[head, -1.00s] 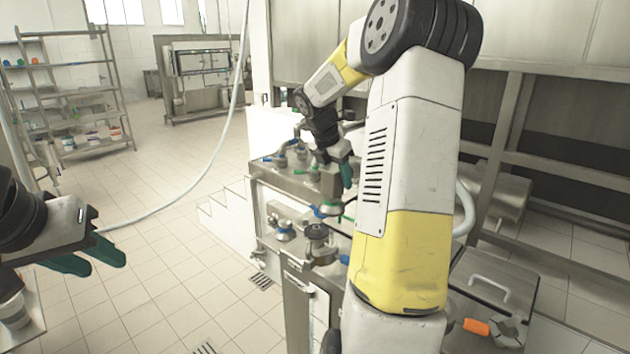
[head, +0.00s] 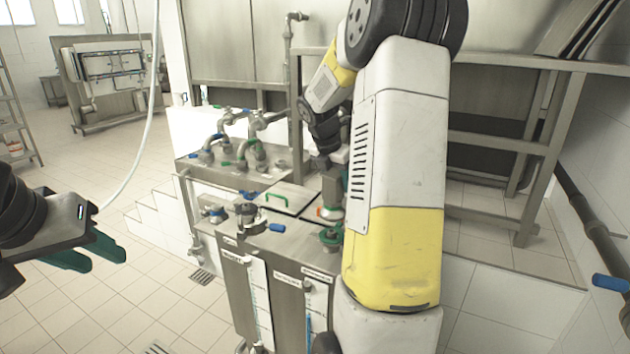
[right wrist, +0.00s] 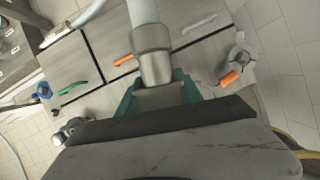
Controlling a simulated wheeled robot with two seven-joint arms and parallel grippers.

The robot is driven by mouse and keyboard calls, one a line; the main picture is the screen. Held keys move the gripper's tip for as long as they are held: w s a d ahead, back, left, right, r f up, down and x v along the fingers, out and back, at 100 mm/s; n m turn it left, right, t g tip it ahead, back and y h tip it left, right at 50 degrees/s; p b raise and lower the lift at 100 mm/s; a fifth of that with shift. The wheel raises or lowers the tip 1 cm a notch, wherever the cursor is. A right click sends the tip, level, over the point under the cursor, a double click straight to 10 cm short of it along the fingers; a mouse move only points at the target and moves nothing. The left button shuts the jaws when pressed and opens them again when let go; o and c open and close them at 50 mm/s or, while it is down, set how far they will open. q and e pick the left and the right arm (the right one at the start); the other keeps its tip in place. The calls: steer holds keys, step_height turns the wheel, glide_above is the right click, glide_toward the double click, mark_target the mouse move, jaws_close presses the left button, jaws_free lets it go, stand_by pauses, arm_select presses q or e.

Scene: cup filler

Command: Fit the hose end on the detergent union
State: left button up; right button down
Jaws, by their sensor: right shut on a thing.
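In the right wrist view my right gripper (right wrist: 157,84) is shut on the metal hose end (right wrist: 152,44), with a teal finger on each side. A white hose (right wrist: 143,10) runs up from it. In the head view my right arm hides most of this gripper. A fitting with a green ring (head: 330,236) stands on the tank top, just below the gripper. I cannot tell whether it is the detergent union, or whether the hose end touches it. My left gripper (head: 90,255) is empty at the left edge, its teal fingers apart.
The steel tank lids carry a green handle (right wrist: 80,90), an orange handle (right wrist: 124,60) and a white handle (right wrist: 200,23). An orange-lever coupling (right wrist: 238,62) is at the right in the wrist view. Labelled tank fronts (head: 258,300) face me. Open tiled floor lies at the left.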

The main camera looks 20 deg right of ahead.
mark_target(334, 173)
steer(key=shift+f, duration=1.85)
steer(key=shift+f, duration=1.6)
steer(key=c, duration=0.9)
jaws_free()
steer(key=shift+o, duration=1)
steer(key=shift+a, duration=0.1)
steer(key=v, duration=0.7)
steer(key=shift+r, duration=0.2)
steer(key=shift+a+r, duration=0.1)
steer(key=shift+r, duration=2.55)
